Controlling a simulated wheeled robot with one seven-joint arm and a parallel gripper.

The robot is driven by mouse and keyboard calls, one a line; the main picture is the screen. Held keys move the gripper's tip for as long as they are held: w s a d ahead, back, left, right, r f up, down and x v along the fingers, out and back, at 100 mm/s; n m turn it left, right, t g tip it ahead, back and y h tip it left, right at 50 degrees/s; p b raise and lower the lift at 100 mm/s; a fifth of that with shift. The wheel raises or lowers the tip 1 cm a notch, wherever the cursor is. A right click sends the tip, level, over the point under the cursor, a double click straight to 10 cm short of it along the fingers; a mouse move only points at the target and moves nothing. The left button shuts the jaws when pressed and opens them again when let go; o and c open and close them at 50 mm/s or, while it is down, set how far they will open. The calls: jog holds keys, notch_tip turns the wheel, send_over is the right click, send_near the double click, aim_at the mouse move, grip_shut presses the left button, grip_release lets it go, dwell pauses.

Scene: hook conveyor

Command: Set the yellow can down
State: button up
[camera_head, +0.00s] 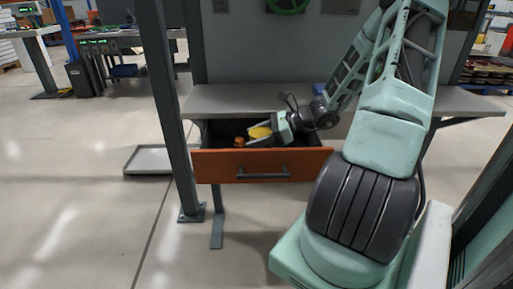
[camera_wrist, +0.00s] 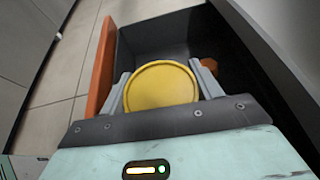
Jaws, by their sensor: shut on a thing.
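The yellow can (camera_wrist: 160,86) is between the two grey fingers of my gripper (camera_wrist: 160,88) in the wrist view, its round end facing the camera. In the head view the can (camera_head: 260,132) shows at the opening of an open drawer with an orange-brown front (camera_head: 262,166). My gripper (camera_head: 265,137) is shut on the can at the drawer. The drawer's dark inside (camera_wrist: 150,42) shows beyond the can. Whether the can touches the drawer floor cannot be told.
An orange-brown object (camera_head: 239,142) is in the drawer left of the can, partly hidden. The grey worktop (camera_head: 235,100) lies just above the drawer. A grey post (camera_head: 166,100) stands to the left, and a low grey tray (camera_head: 150,160) is on the floor beyond it.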

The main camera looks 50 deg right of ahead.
jog(key=shift+f+b, duration=0.35)
jog(key=shift+f, duration=1.25)
jog(key=shift+f, duration=0.15)
jog(key=o, duration=0.9)
jog(key=shift+o, duration=0.2)
jog(key=shift+r, duration=0.2)
jog(key=p+v, duration=0.2)
jog(key=v, duration=1)
